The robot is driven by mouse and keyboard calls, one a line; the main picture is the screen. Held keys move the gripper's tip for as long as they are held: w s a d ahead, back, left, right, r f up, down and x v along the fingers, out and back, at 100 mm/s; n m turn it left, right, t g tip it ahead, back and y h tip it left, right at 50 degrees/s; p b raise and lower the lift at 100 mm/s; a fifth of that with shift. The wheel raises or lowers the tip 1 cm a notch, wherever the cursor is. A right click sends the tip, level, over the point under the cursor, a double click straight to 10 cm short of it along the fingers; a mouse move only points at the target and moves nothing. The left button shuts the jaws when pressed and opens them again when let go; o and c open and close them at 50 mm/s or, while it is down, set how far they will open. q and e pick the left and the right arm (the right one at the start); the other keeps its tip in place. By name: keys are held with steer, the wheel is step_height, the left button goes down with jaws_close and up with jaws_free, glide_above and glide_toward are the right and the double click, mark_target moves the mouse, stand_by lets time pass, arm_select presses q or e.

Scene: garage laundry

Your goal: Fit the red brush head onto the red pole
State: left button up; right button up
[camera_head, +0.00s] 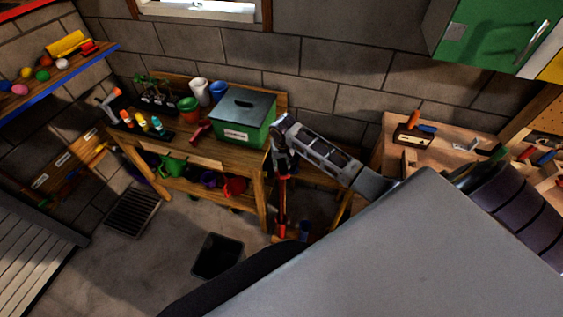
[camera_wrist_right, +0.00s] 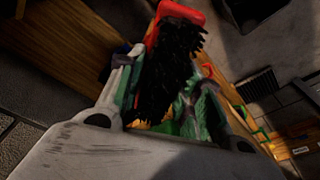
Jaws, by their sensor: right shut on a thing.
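My right gripper (camera_head: 283,165) reaches in over the right end of the wooden bench and points down. In the right wrist view its fingers (camera_wrist_right: 165,100) are shut around the red brush head (camera_wrist_right: 182,12), whose black bristles fill the space between them. The brush head's red end sticks out past the fingertips. In the head view a narrow red and dark shape (camera_head: 282,205) hangs straight below the fingers; I cannot tell how much of it is brush head and how much might be pole. I cannot make out the red pole for certain. My left gripper is not in view.
The wooden bench (camera_head: 215,158) holds a green box (camera_head: 243,118), pots and small bottles. A black bin (camera_head: 218,257) and a floor grate (camera_head: 132,210) lie on the floor. A second workbench with tools (camera_head: 413,137) is at right. Bare floor lies left of the bin.

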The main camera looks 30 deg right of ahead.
steer(key=o, duration=1.1)
steer(key=shift+s+a+r, duration=0.1)
steer(key=shift+s+r, duration=0.2)
steer(key=shift+r, duration=1.65)
steer(key=shift+s+a+r, duration=0.1)
steer(key=shift+s+r, duration=0.15)
steer(key=shift+r, duration=1.75)
steer(key=shift+s+a+r, duration=0.1)
steer(key=shift+s+r, duration=0.2)
steer(key=shift+r, duration=1.65)
